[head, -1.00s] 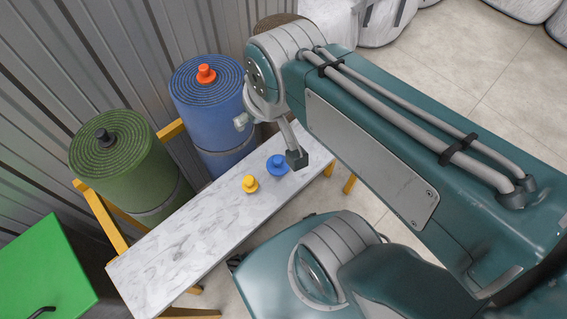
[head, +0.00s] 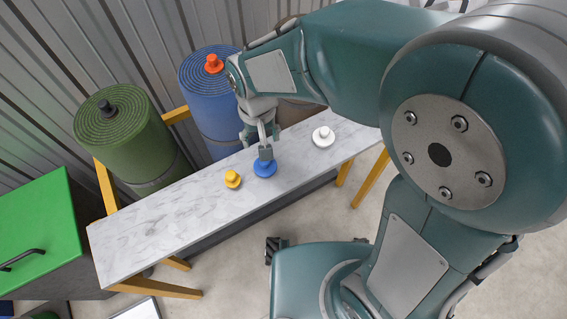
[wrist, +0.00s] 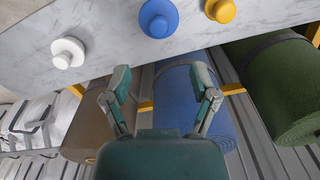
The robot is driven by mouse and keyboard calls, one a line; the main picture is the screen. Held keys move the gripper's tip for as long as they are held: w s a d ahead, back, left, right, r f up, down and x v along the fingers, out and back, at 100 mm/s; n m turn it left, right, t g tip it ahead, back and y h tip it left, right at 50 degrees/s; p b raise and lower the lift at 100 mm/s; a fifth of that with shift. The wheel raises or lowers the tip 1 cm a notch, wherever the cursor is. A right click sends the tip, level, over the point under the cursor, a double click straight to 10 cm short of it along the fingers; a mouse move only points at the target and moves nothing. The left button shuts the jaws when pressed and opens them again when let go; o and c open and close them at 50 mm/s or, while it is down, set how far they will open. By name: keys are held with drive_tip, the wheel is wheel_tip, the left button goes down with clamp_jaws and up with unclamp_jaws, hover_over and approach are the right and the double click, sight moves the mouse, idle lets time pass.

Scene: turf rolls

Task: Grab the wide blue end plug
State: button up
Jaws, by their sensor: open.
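The wide blue end plug (head: 265,169) stands on the marble-look bench top, between the yellow and white plugs. In the wrist view the blue plug (wrist: 158,18) is near the top edge, beyond my fingertips. My gripper (head: 259,143) is open and empty. In the head view its fingers overlap the plug's upper part. In the wrist view the two fingers (wrist: 164,88) are spread apart with nothing between them at the tips, and the plug stands clear of them.
A yellow plug (head: 233,179) and a white plug (head: 323,136) stand on the bench (head: 180,217) on either side. Behind it are a green roll (head: 125,140) with a black plug (head: 106,108) and a blue roll (head: 210,100) with an orange plug (head: 214,64). A green-lidded box (head: 40,225) is at left.

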hover_over(260, 166)
wheel_tip(260, 166, down, 5)
drive_tip(key=shift+f, duration=0.1)
drive_tip(key=f, duration=0.1)
drive_tip(key=d+f, duration=0.1)
drive_tip(key=f, duration=0.2)
drive_tip(key=shift+w+d+f, duration=0.15)
drive_tip(key=shift+d+f, duration=0.25)
drive_tip(key=shift+a+f, duration=0.1)
drive_tip(key=shift+f, duration=0.1)
drive_tip(key=shift+a, duration=0.35)
drive_tip(key=c, duration=0.8)
drive_tip(key=shift+d, duration=0.15)
clamp_jaws()
drive_tip(key=shift+d, duration=0.15)
